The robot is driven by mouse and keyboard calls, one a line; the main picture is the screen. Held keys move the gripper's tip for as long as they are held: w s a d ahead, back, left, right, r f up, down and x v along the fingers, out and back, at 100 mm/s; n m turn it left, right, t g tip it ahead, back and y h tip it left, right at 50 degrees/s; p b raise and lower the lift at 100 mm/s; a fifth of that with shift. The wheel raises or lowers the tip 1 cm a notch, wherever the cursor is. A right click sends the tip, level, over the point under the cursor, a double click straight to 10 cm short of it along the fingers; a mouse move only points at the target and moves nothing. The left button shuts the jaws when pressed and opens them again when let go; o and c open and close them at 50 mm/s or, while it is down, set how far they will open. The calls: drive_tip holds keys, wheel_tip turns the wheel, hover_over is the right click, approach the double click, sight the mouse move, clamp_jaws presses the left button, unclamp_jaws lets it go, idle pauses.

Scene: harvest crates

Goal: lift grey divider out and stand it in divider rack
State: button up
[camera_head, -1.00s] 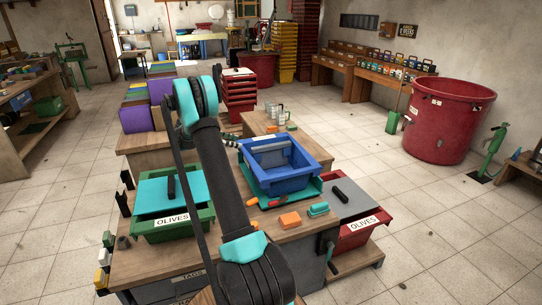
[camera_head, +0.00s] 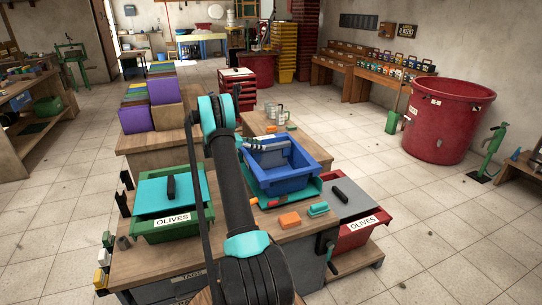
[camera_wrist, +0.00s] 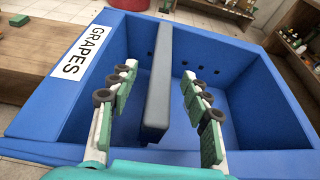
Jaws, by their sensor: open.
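The blue crate (camera_head: 283,182) stands on the workbench in the head view, and its blue wall with a GRAPES label (camera_wrist: 76,66) fills the wrist view. The grey divider (camera_wrist: 158,85) stands upright across the inside of the crate, splitting it in two. My gripper (camera_wrist: 160,125) is open, with one finger on each side of the divider. The fingers reach down into the crate, and gaps show between them and the divider. In the head view my gripper (camera_head: 268,143) is small over the crate's far part. The divider rack cannot be made out with certainty.
A green crate with a teal lid (camera_head: 171,193) stands left of my arm. A red crate with a grey lid (camera_head: 357,206) is at the right. An orange block (camera_head: 290,220) and a teal brush (camera_head: 318,209) lie in front of the blue crate.

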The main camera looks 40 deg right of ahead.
sight(268, 145)
drive_tip(key=shift+x, duration=2.9)
drive_tip(key=shift+s+r, duration=0.15)
drive_tip(key=shift+r, duration=0.05)
drive_tip(key=shift+c, duration=0.3)
clamp_jaws()
